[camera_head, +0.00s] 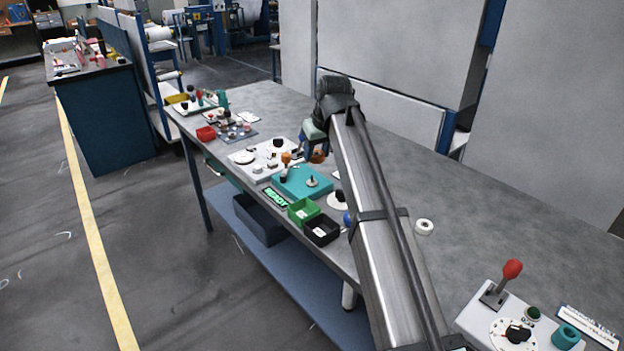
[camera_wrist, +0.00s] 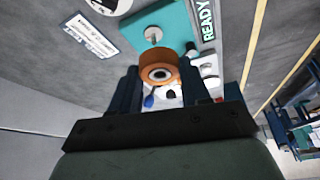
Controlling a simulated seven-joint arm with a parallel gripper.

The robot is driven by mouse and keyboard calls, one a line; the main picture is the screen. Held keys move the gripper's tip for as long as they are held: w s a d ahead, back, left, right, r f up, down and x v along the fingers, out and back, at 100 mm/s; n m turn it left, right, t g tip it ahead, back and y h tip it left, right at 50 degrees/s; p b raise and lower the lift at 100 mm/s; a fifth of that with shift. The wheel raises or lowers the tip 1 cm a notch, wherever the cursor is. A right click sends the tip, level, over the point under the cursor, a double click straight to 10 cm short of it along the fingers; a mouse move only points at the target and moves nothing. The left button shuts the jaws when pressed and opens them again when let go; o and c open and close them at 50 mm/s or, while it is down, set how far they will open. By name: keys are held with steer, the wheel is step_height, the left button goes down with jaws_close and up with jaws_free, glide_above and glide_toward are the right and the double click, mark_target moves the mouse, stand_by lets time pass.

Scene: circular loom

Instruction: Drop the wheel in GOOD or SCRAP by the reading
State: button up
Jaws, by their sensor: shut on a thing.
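My gripper (camera_wrist: 162,82) is shut on an orange wheel (camera_wrist: 158,66) with a pale hub and dark centre. In the head view the wheel (camera_head: 318,156) shows small below my gripper (camera_head: 313,148), held above the bench near a teal fixture (camera_head: 295,187). The fixture has a round metal post (camera_head: 312,181), also in the wrist view (camera_wrist: 153,34), apart from the wheel. A sign (camera_head: 275,197) reads READY in green. A green bin (camera_head: 297,218) and a black bin (camera_head: 318,240) stand at the bench's front edge, each with a light label inside, too small to read.
A white panel (camera_head: 243,158) with knobs lies left of the fixture. A control box with a red-knobbed lever (camera_head: 512,269) stands at lower right. The bench (camera_head: 480,220) between them is largely bare.

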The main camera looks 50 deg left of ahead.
steer(key=s+d, duration=0.8)
steer(key=d, duration=0.5)
step_height(320, 180, down, 6)
steer(key=shift+w+f, duration=0.15)
steer(key=shift+w, duration=0.05)
steer(key=o, duration=1.3)
steer(key=shift+o, duration=0.2)
steer(key=v, duration=1.3)
steer(key=shift+d+r, duration=0.15)
steer(key=shift+r, duration=0.2)
